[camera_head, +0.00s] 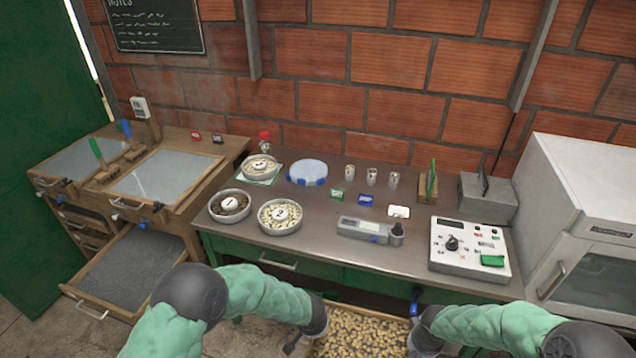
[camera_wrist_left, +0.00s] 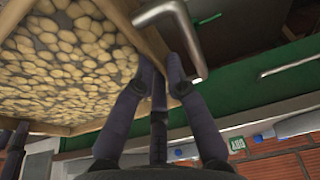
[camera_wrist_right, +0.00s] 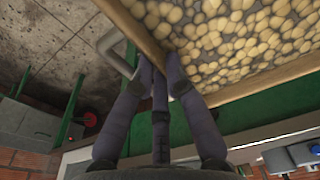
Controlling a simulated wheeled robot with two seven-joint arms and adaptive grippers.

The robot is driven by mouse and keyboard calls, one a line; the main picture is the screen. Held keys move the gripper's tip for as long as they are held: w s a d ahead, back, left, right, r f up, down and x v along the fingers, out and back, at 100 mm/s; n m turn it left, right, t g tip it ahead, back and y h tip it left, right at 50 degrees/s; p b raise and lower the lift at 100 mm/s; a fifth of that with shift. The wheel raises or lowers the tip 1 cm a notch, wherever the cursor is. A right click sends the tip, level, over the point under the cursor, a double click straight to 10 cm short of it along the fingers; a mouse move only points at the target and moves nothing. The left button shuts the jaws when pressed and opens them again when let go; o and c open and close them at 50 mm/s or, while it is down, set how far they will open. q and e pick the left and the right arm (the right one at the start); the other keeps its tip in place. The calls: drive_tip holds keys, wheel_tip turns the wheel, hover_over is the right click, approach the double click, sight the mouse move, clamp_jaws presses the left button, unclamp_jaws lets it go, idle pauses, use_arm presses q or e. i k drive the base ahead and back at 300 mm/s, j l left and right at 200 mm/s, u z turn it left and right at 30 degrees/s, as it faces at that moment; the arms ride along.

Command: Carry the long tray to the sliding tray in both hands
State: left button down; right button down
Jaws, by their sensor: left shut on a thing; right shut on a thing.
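The long tray (camera_head: 362,335), wooden-sided and filled with pale beans, is at the bottom of the head view, in front of the bench; its near part is cut off. My left gripper (camera_head: 312,342) is at its left end and my right gripper (camera_head: 418,335) at its right end. In the left wrist view my left gripper (camera_wrist_left: 165,75) is shut on the tray's end wall beside a metal handle. In the right wrist view my right gripper (camera_wrist_right: 160,75) is shut on the opposite wall, also beside a handle. A pulled-out sliding tray (camera_head: 85,286) with a grey mesh bottom is at the lower left.
The bench (camera_head: 330,215) holds round bean dishes (camera_head: 280,214), a moisture meter (camera_head: 362,230) and a control box (camera_head: 468,250). A white oven (camera_head: 590,200) stands right. A wooden cabinet (camera_head: 200,165) stands left, above the sliding tray. Floor shows at lower left.

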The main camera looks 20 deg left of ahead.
sight(123, 277)
drive_tip(key=j, duration=1.5)
drive_tip(key=k+j, duration=0.15)
drive_tip(key=j, duration=1.3)
drive_tip(key=i+j, duration=0.1)
drive_tip(key=j, duration=1.4)
drive_tip(key=i+j, duration=0.1)
drive_tip(key=j, duration=0.3)
drive_tip(key=i+j, duration=0.15)
drive_tip(key=j, duration=0.2)
